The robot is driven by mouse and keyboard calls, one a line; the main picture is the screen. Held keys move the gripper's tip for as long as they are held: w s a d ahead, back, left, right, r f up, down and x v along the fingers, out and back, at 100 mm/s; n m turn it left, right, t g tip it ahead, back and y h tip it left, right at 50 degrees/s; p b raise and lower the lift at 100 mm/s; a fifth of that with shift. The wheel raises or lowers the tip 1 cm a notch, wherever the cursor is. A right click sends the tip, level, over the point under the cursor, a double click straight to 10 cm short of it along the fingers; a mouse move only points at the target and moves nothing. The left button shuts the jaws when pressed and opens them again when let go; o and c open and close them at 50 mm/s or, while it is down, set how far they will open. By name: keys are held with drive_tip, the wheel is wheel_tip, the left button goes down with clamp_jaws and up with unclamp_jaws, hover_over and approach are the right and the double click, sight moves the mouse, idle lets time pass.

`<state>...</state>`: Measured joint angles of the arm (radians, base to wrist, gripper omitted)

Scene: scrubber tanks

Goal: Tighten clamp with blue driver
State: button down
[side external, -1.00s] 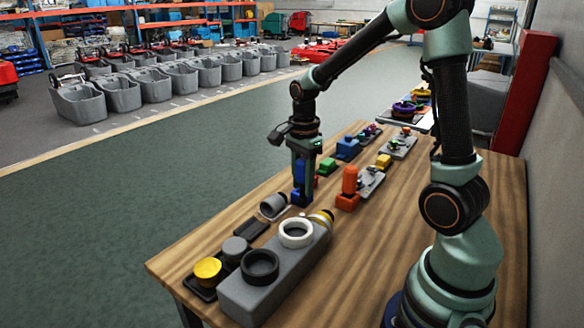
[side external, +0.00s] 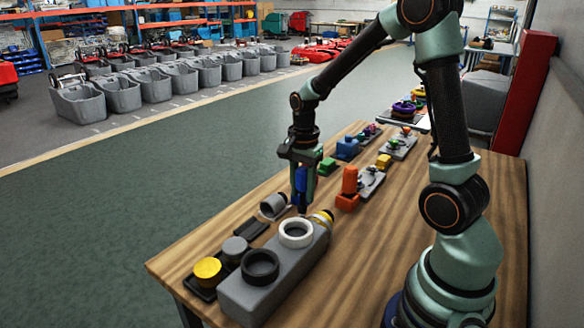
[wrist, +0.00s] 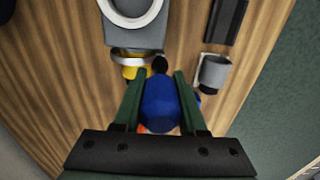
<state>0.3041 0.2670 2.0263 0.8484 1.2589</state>
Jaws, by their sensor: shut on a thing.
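My gripper (side external: 302,178) is shut on the blue driver (wrist: 160,104), whose thick blue handle sits between the green fingers in the wrist view. The driver (side external: 301,181) points down, near the end of the grey tank in the side view. Its dark tip shows just beside the yellow clamp (wrist: 132,66) in the wrist view. The clamp (side external: 323,217) is a yellow band at the far end of the grey tank (side external: 262,297). My fingers and the handle hide part of the area below. I cannot tell whether the tip touches the clamp.
A white ring (side external: 296,233) and a black ring (side external: 260,264) are on the tank. A grey cup (side external: 273,205) lies left of the driver. Yellow (side external: 207,269) and grey caps sit left of the tank. An orange object (side external: 349,180) stands to the right. The table's right front is bare.

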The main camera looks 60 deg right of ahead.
drive_tip(key=n, duration=0.9)
drive_tip(key=shift+n, duration=0.3)
drive_tip(key=n, duration=0.3)
drive_tip(key=shift+n, duration=0.3)
drive_tip(key=n, duration=0.4)
drive_tip(key=c, duration=1.3)
unclamp_jaws()
clamp_jaws()
drive_tip(key=shift+f, duration=0.95)
